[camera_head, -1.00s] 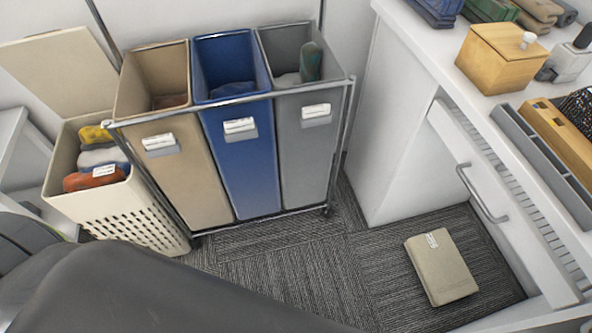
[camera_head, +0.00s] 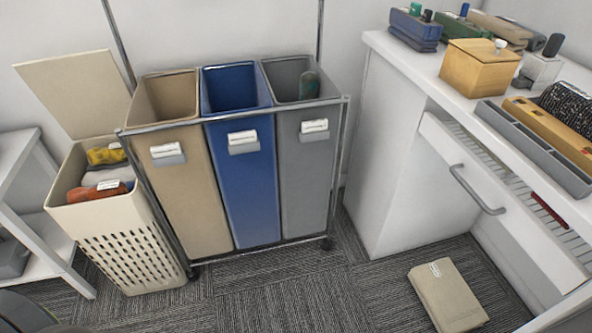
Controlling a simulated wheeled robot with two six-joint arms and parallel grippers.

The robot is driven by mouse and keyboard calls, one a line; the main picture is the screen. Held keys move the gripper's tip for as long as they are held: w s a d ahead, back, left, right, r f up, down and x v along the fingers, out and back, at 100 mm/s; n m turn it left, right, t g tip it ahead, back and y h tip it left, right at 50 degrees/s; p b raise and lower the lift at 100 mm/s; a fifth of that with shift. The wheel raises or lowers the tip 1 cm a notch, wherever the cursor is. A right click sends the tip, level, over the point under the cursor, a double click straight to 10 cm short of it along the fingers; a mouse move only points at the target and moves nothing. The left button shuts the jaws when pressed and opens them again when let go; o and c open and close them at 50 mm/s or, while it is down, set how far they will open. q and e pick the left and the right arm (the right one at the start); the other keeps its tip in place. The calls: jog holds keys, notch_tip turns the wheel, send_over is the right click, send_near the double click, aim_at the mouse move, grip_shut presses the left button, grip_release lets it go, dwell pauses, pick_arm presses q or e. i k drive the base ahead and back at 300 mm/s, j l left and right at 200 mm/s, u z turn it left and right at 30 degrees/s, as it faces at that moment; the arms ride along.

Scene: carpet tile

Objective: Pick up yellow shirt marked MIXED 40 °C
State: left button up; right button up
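A yellow folded cloth (camera_head: 107,155), likely the yellow shirt, lies at the back of the open cream laundry basket (camera_head: 125,245) on the left. Any writing on it is too small to read. A grey-white cloth (camera_head: 103,175) lies in front of it. An orange-red cloth (camera_head: 92,193) with a white tag is nearest the front. The basket's lid (camera_head: 75,92) stands open behind. Neither of my grippers is in view; only dark parts of my own body show at the bottom left corner.
A wheeled metal-framed sorter holds beige (camera_head: 195,190), blue (camera_head: 243,190) and grey (camera_head: 305,180) bins, right beside the basket. A beige folded cloth (camera_head: 448,298) lies on the carpet at right. A white counter with an open drawer (camera_head: 520,200) stands right. A white shelf (camera_head: 25,170) stands left.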

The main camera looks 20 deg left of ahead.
aim_at(115, 154)
jog(key=u, duration=1.85)
jog(key=i+l+z, duration=0.2)
jog(key=i, duration=0.15)
jog(key=i+l+z, duration=0.2)
jog(key=i, duration=0.1)
